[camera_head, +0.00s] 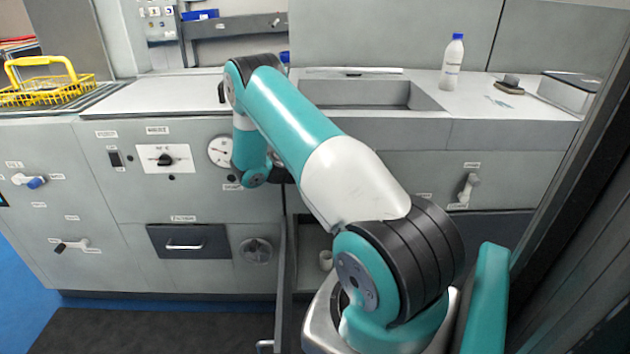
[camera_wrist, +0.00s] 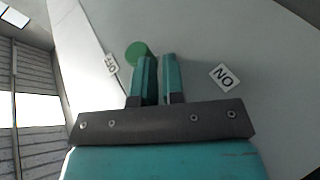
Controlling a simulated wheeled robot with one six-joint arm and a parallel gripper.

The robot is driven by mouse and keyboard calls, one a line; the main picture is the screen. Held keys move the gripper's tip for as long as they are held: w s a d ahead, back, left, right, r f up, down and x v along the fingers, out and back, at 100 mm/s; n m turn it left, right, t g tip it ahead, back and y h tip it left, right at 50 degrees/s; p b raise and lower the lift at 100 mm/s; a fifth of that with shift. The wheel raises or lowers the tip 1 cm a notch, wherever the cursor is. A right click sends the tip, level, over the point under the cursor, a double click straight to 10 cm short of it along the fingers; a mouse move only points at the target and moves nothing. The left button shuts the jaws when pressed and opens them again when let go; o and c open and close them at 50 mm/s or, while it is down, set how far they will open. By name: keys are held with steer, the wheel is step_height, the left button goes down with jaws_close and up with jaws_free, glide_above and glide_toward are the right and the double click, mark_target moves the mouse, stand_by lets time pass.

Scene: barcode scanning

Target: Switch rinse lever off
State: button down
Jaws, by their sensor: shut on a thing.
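In the wrist view my gripper (camera_wrist: 157,60) reaches to a grey panel (camera_wrist: 205,45), its two teal fingers a narrow gap apart. A round green piece (camera_wrist: 137,49), which looks like part of the rinse lever, shows just behind the left fingertip. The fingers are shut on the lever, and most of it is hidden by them. An "ON" label (camera_wrist: 224,77) is to the right of the fingers. A second label (camera_wrist: 111,64), seemingly "OFF", is to the left, nearer the green piece. In the head view my arm hides the gripper and the lever.
A sink (camera_head: 355,94), a blue-capped bottle (camera_head: 452,62) and a yellow basket (camera_head: 45,88) are on top. A cabinet door (camera_head: 282,290) stands open below.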

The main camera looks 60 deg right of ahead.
steer(key=shift+s+d+f, duration=0.15)
steer(key=shift+s+f, duration=0.1)
steer(key=shift+s+d+r, duration=0.15)
steer(key=shift+a, duration=0.2)
steer(key=w+a+b, duration=0.1)
steer(key=w+a, duration=0.7)
steer(key=a, duration=0.1)
steer(key=shift+w+a, duration=0.35)
